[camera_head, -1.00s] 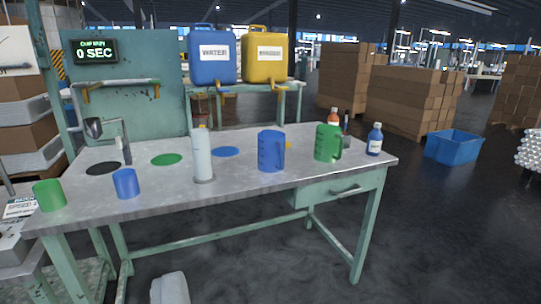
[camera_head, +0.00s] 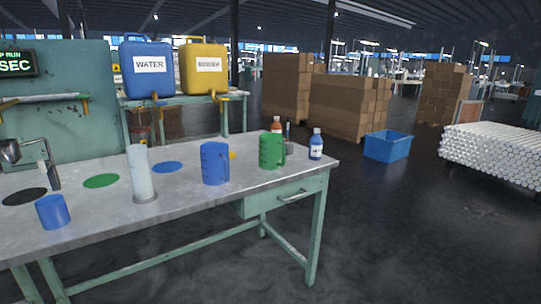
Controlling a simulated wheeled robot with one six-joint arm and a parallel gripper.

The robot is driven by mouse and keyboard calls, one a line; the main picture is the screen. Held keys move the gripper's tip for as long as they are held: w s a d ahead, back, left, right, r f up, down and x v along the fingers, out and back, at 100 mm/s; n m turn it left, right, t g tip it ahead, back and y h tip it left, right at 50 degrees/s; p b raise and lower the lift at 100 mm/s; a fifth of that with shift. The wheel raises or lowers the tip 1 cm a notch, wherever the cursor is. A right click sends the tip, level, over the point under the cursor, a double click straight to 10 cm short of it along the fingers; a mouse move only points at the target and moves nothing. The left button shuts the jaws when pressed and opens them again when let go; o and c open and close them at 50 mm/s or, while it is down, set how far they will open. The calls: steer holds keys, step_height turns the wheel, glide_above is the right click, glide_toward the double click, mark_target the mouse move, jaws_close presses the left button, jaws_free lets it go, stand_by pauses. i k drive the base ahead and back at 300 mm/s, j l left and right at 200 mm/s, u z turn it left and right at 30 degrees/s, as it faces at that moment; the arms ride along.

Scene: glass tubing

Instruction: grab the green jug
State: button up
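The green jug (camera_head: 270,151) stands upright on the metal workbench (camera_head: 105,208), near its right end. Its handle points to the right. A blue jug (camera_head: 214,164) stands to its left, apart from it. Small bottles stand close behind and to the right of the green jug, among them a blue bottle with a white label (camera_head: 316,146). My gripper does not show in this view.
A clear cylinder (camera_head: 140,174) and a blue cup (camera_head: 53,212) stand further left on the bench. A faucet (camera_head: 45,165) is at the left. A blue bin (camera_head: 388,146), stacked boxes (camera_head: 350,105) and a tube pile (camera_head: 490,147) stand beyond. Floor at the right is open.

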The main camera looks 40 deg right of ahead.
mark_target(272, 148)
steer(key=i+l+z, duration=0.3)
steer(key=i+l, duration=0.35)
steer(key=l, duration=0.15)
steer(key=i+l+z, duration=0.3)
steer(key=i+l, duration=0.35)
steer(key=i, duration=0.1)
